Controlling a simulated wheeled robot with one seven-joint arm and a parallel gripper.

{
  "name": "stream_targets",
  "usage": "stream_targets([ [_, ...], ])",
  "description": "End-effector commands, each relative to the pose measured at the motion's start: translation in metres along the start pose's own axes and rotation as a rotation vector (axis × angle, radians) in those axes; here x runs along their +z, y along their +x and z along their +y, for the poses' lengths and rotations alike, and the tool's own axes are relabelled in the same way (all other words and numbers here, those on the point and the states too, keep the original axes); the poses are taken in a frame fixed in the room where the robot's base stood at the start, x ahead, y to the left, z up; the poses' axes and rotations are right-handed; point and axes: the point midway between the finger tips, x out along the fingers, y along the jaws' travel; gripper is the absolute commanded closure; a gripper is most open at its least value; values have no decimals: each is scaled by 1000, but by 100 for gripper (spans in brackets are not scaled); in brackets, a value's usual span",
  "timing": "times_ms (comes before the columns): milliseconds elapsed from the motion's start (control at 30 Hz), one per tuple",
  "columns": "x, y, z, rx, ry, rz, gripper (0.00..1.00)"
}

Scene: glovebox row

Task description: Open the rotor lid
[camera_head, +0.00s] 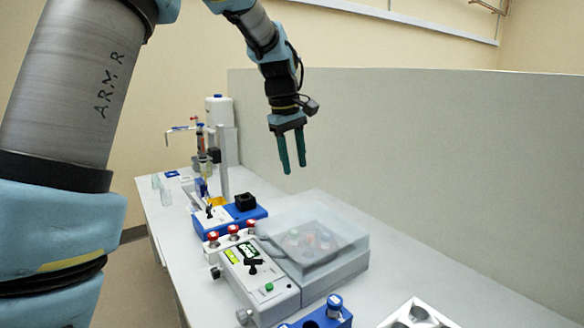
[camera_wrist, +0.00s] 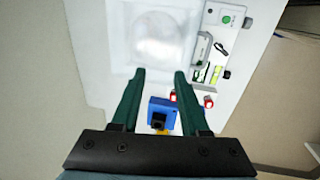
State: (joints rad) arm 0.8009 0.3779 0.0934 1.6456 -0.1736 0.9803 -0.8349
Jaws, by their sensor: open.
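The rotor machine (camera_head: 338,282) is a light grey box on the bench, in the lower middle of the head view. Its see-through rotor lid (camera_head: 312,232) is down over the top, and a round rotor with coloured spots shows dimly beneath. In the wrist view the lid (camera_wrist: 160,40) is a pale square at the top, beyond the fingertips. My gripper (camera_head: 296,170) has two dark green fingers, apart and pointing down, with nothing between them. It is above the lid, clear of it. The wrist view also shows the open gripper (camera_wrist: 159,74).
A control box (camera_head: 258,280) with a green button adjoins the machine on the left. Several red-capped vials (camera_head: 234,232) stand behind it. A blue device (camera_head: 228,215) lies farther back. A blue tube holder (camera_head: 330,314) is in front. A grey partition (camera_head: 420,160) borders the bench.

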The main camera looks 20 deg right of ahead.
Motion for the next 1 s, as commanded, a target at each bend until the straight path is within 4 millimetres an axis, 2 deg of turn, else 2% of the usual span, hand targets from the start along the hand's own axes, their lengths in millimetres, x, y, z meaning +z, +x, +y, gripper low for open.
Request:
stream_targets([
  [600,0,-37,19,2,1,0,55],
  [1000,0,-41,21,0,0,0,55],
])
